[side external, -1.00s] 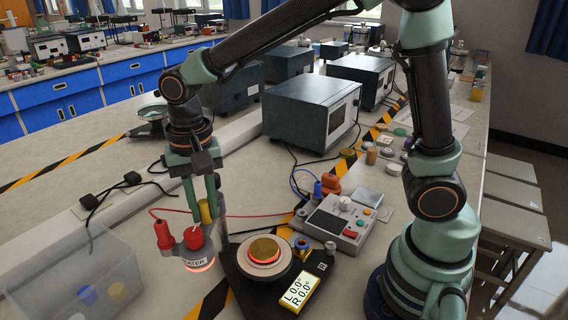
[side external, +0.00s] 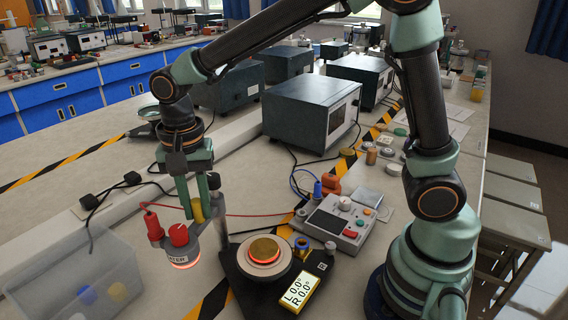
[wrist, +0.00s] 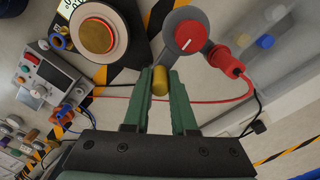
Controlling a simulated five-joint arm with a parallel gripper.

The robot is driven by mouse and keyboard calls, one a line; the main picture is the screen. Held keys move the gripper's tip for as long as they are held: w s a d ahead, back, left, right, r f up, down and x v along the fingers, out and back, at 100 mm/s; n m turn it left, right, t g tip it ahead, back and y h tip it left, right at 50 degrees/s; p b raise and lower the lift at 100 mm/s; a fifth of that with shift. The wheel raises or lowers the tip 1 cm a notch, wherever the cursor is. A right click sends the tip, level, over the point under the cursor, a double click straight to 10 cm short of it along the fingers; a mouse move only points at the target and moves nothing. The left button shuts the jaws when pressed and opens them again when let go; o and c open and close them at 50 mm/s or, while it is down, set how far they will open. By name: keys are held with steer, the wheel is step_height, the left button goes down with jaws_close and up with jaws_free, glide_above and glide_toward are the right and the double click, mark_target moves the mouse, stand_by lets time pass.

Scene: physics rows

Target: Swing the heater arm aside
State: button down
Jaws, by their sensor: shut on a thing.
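The heater arm's head (side external: 180,248) is a grey cylinder with a red knob, a red plug and a glowing orange underside. It stands left of the round stage and clear of it in the side view. It also shows at the top of the wrist view (wrist: 187,37). My gripper (side external: 197,212) points down and is shut on the heater arm's yellow handle (wrist: 160,82). The round stage (side external: 264,256) carries a brass disc (side external: 264,249) with a glowing orange ring. The heater arm's link and pivot are partly hidden in the side view.
A clear bin (side external: 70,275) with blue and yellow pieces stands at the left. A display reading L 0.0° R 0.0° (side external: 299,292) is beside the stage. A control box (side external: 338,222) sits right of it. A red cable (side external: 250,216) crosses behind the stage.

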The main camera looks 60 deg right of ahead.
steer(key=shift+w+r, duration=0.15)
steer(key=shift+w, duration=0.05)
steer(key=c, duration=0.8)
jaws_free()
steer(key=shift+c, duration=0.2)
steer(key=shift+o, duration=0.6)
steer(key=shift+s, duration=0.1)
step_height(320, 180, up, 12)
steer(key=shift+d, duration=0.1)
steer(key=s+d+f+n+t, duration=0.2)
steer(key=s+d+n, duration=0.2)
steer(key=d, duration=0.3)
steer(key=s+d+f+n+t, duration=0.2)
steer(key=s+d+n+t, duration=0.1)
steer(key=d, duration=0.5)
steer(key=s+n, duration=0.1)
steer(key=n, duration=0.1)
steer(key=shift+s+d+f+n+t, duration=0.2)
steer(key=shift+s+n+t, duration=0.1)
steer(key=shift+s+n, duration=0.1)
